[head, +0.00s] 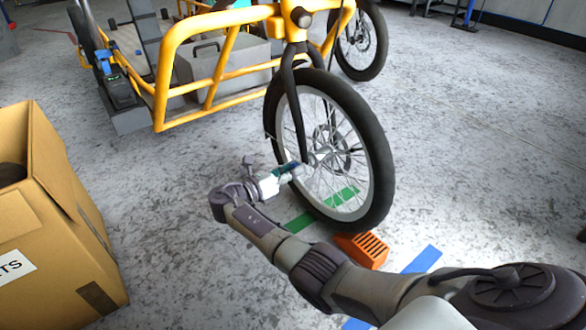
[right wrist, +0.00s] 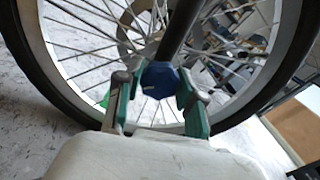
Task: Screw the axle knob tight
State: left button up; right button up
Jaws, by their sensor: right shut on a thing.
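The axle knob (right wrist: 158,80) is blue with a small white mark and sits at the lower end of the dark fork leg (right wrist: 178,28), at the wheel's hub. My right gripper (right wrist: 157,92) is shut on the knob, one finger on each side of it. In the head view my right gripper (head: 292,168) reaches the hub of the front wheel (head: 376,165) from the left; the knob is hidden there behind the fingers. The wheel stands upright in the fork. My left gripper is not in view.
An orange brick-like block (head: 362,249) lies on the floor against the tyre. Green (head: 300,222) and blue (head: 423,260) tape strips mark the floor. A cardboard box (head: 60,205) stands at the left. The yellow cargo frame (head: 160,85) rises behind.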

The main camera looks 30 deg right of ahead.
jog(key=m+p, duration=0.1)
jog(key=m, duration=0.2)
jog(key=shift+r+p, duration=0.1)
jog(key=shift+p, duration=0.2)
jog(key=m, duration=0.3)
jog(key=shift+p, duration=0.3)
jog(key=m, duration=0.2)
jog(key=shift+m, duration=0.4)
jog(key=m, duration=0.5)
jog(key=shift+s+f, duration=0.1)
jog(key=shift+f, duration=0.1)
jog(key=shift+m+b, duration=0.75)
jog(key=shift+m, duration=2.05)
jog(key=shift+s, duration=0.1)
jog(key=o, duration=1.2)
jog(key=shift+c, duration=0.2)
